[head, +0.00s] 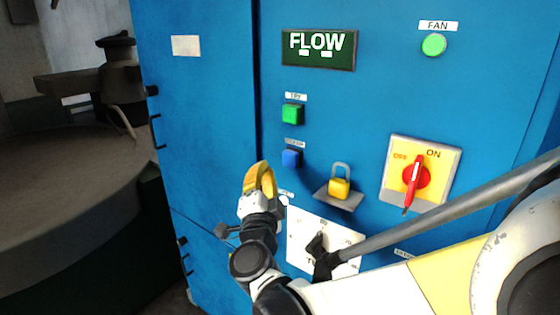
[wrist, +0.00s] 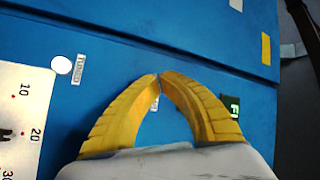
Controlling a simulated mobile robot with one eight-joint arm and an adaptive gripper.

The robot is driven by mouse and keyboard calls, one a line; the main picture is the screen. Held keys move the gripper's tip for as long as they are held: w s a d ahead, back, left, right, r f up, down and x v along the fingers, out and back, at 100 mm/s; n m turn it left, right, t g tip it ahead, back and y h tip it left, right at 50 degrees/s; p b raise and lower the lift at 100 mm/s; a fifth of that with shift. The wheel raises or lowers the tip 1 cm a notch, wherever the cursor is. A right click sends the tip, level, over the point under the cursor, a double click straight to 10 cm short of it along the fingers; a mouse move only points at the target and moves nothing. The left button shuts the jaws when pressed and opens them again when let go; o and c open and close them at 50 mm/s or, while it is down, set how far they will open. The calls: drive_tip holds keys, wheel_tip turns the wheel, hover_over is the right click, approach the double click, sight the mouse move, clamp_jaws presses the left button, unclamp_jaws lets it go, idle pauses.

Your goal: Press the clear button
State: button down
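My gripper (head: 261,168) has yellow curved fingers. In the wrist view its tips (wrist: 157,76) meet, with nothing visible between them. In the head view it is in front of the blue cabinet, left of a square blue button (head: 291,158). A square green button (head: 292,114) sits above that one. A round white button (wrist: 61,65) shows left of the fingers in the wrist view; in the head view it is just right of my wrist (head: 284,200). A round green button (head: 433,44) is labelled FAN. I cannot read the other button labels, so I cannot tell which is clear.
A dark FLOW display (head: 318,49) is above the buttons. A yellow padlock (head: 339,188) stands on a small ledge, left of a red rotary switch (head: 416,176). A white dial plate (head: 298,255) is low, partly hidden by my arm. Machinery stands at left.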

drive_tip(key=shift+w+d, duration=0.85)
drive_tip(key=shift+w, duration=0.25)
drive_tip(key=shift+w+d, duration=0.8)
drive_tip(key=shift+w, duration=0.25)
drive_tip(key=shift+w+d, duration=0.25)
drive_tip(key=shift+w, duration=0.05)
drive_tip(key=shift+w+d+b, duration=0.3)
drive_tip(key=shift+w+d, duration=0.05)
drive_tip(key=shift+w, duration=0.05)
idle(0.7)
drive_tip(key=shift+s+a, duration=0.6)
drive_tip(key=shift+s, duration=0.1)
drive_tip(key=shift+s, duration=0.1)
drive_tip(key=s+a, duration=0.1)
drive_tip(key=s, duration=0.1)
drive_tip(key=s+a, duration=0.1)
drive_tip(key=a, duration=0.1)
drive_tip(key=shift+s, duration=0.4)
